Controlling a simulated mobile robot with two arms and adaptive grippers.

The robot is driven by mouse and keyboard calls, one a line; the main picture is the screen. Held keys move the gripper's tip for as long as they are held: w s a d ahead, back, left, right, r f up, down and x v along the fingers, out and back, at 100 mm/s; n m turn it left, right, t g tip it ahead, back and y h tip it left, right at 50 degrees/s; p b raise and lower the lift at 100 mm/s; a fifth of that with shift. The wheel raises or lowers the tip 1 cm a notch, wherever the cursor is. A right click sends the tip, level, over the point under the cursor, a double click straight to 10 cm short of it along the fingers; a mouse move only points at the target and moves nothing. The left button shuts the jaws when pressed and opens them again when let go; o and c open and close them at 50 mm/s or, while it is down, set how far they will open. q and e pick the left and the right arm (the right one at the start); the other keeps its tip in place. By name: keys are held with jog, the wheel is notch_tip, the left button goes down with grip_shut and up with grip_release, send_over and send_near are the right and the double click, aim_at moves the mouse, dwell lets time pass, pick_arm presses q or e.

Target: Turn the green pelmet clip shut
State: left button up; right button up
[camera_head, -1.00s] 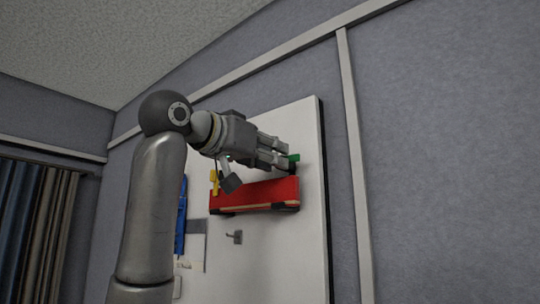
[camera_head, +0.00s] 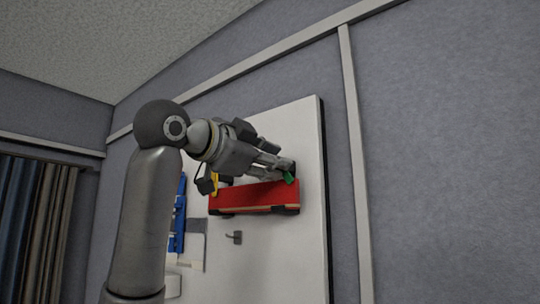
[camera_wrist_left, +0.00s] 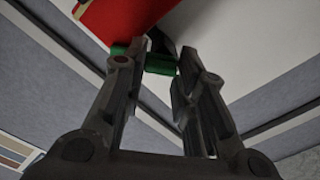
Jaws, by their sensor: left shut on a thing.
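The green clip (camera_head: 289,177) sits at the upper right end of the red pelmet (camera_head: 254,197) on the white board. My left gripper (camera_head: 285,170) is at the clip, with its fingers shut on it. In the left wrist view the green clip (camera_wrist_left: 158,63) lies between and across the fingertips of my left gripper (camera_wrist_left: 153,62), close to the red pelmet (camera_wrist_left: 125,18). The fingers hide part of the clip. A yellow clip (camera_head: 215,183) stands at the pelmet's left end, partly behind my gripper. My right gripper is out of view.
The white board (camera_head: 275,250) hangs on the grey wall. A small hook (camera_head: 235,237) is below the pelmet. A blue item (camera_head: 179,215) is at the left, partly behind my arm. Curtains (camera_head: 35,225) hang at the far left. The wall at right is clear.

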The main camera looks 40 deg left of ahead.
pick_arm(q)
jog(key=shift+a+f+m+p, duration=0.1)
jog(key=shift+m+p, duration=0.75)
jog(key=shift+m, duration=1)
jog(key=shift+f+m+p, duration=0.1)
jog(key=shift+m+p, duration=0.7)
jog(key=shift+m, duration=1.05)
jog(key=shift+f, duration=0.1)
jog(key=o, duration=1)
jog(key=shift+s, duration=0.1)
jog(key=s, duration=1.2)
jog(key=shift+a, duration=0.4)
